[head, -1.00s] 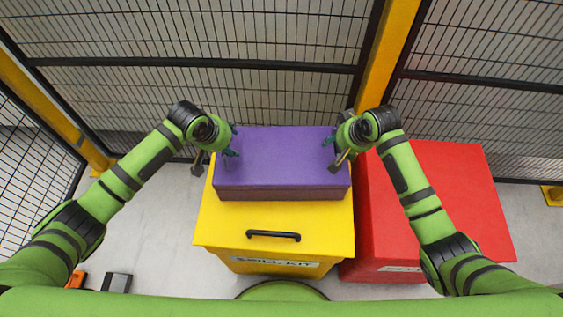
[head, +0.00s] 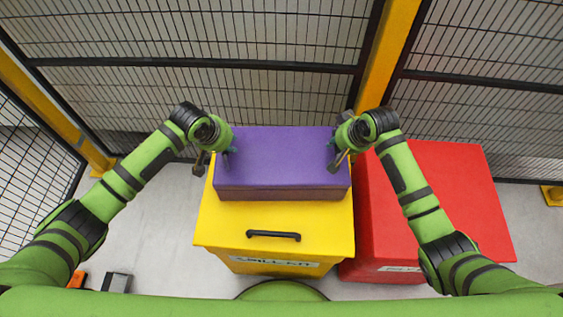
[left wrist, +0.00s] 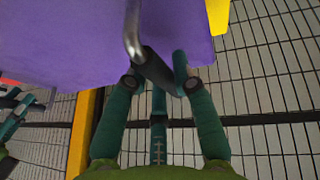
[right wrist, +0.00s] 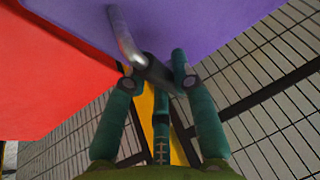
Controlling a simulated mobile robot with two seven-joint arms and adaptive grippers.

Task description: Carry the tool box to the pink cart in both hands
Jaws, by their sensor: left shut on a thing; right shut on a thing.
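The tool box (head: 280,158) is a long purple box with a darker front face. It sits flat on the lid of a yellow bin in the head view. My left gripper (head: 231,150) is at its left end and my right gripper (head: 333,148) at its right end. In the left wrist view my fingers are shut on a grey metal handle (left wrist: 133,35) on the purple side (left wrist: 70,35). The right wrist view shows the same at the other handle (right wrist: 124,38). The pink cart is not in view.
The yellow bin (head: 222,228), labelled as a spill kit, has a black handle (head: 273,235). A red bin (head: 450,190) stands close on its right. A mesh fence (head: 270,95) with yellow posts (head: 385,55) is behind. Small dark and orange items (head: 117,283) lie on the floor at lower left.

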